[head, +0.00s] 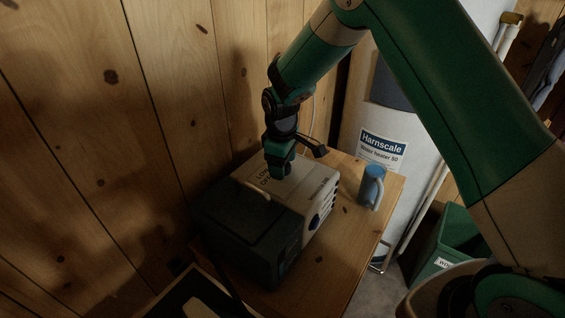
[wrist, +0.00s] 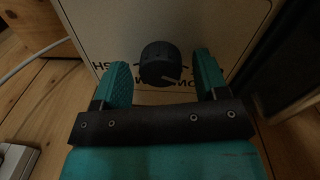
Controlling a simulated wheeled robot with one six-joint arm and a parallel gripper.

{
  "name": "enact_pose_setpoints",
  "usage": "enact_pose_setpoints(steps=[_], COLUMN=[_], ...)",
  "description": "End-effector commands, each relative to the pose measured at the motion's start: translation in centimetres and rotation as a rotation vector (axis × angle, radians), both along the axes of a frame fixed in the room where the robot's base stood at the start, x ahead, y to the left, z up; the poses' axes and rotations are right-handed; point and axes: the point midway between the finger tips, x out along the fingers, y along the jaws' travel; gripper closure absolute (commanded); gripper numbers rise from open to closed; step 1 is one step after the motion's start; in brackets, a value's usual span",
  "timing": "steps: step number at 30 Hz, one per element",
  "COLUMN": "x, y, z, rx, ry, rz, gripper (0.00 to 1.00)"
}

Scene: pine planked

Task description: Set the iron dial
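The iron dial (wrist: 159,63) is a round black knob on a cream panel with dark lettering, in the wrist view. A pale pointer mark shows on its near side; the lettering is partly covered and hard to read. My gripper (wrist: 163,72) is open, with one green finger on each side of the dial and small gaps between them. In the head view my gripper (head: 279,174) points down at the cream top of a boxy appliance (head: 316,190). There the gripper hides the dial.
The appliance stands on a small wooden table (head: 345,240) against a plank wall. A white water heater (head: 415,130) is behind, and a green bin (head: 456,238) is on the floor at right. A white cable (wrist: 38,55) runs beside the panel.

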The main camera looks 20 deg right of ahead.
Motion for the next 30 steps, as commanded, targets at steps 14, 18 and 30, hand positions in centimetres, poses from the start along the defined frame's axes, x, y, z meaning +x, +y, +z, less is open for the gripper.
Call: enact_pose_setpoints(steps=[14,18,30], x=[0.0,-0.2,-0.6], y=[0.2,0.3,0.5], z=[3.9,7.6,16.0], rx=[0.002,0.003,0.001], ry=[-0.006,-0.007,-0.004], rz=[0.000,0.000,-0.001], gripper=[0.33,0.33,0.33])
